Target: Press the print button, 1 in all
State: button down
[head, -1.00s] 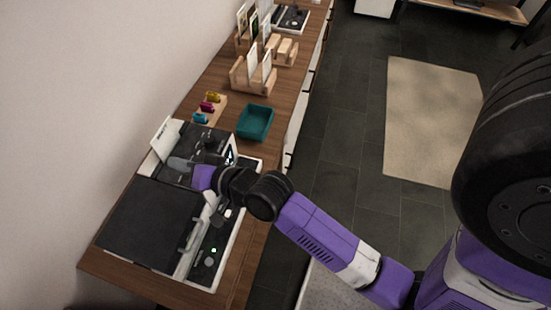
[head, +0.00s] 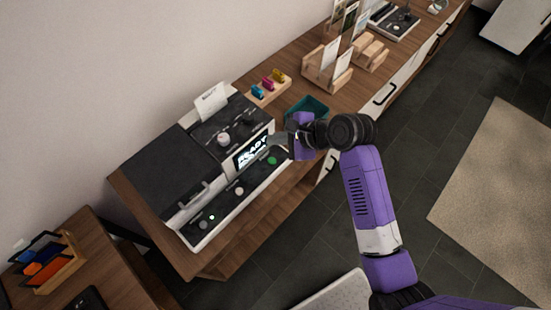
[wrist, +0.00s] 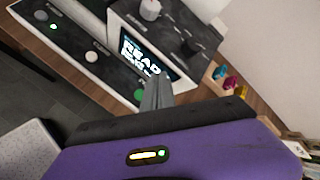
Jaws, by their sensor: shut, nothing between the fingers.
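The printer (head: 160,168) is a black and white machine on the wooden counter, with a lit screen (head: 252,152) reading "READY". Its sloped front panel has a green button (head: 272,160) at the right end and paler round buttons (head: 239,191) farther left. The labels are too small to read, so I cannot tell which is the print button. My gripper (head: 270,142) is shut and empty, near the panel's right end. In the wrist view, its fingers (wrist: 155,92) appear right beside the green button (wrist: 138,94); I cannot tell whether they touch anything.
A teal bin (head: 310,106) stands just behind my gripper. A wooden rack of small coloured bottles (head: 268,84) sits behind the printer. Wooden card holders (head: 328,68) stand farther along the counter. A lower table with a coloured-card rack (head: 48,262) is at lower left.

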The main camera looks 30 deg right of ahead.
jog(key=shift+f, duration=0.1)
jog(key=b, duration=0.8)
send_over(275, 162)
notch_tip(275, 162, down, 7)
jog(key=shift+r, duration=0.15)
jog(key=shift+f, duration=0.95)
jog(key=shift+f, duration=0.15)
dwell(0.9)
jog(key=shift+f+p, duration=0.3)
jog(key=shift+p, duration=0.05)
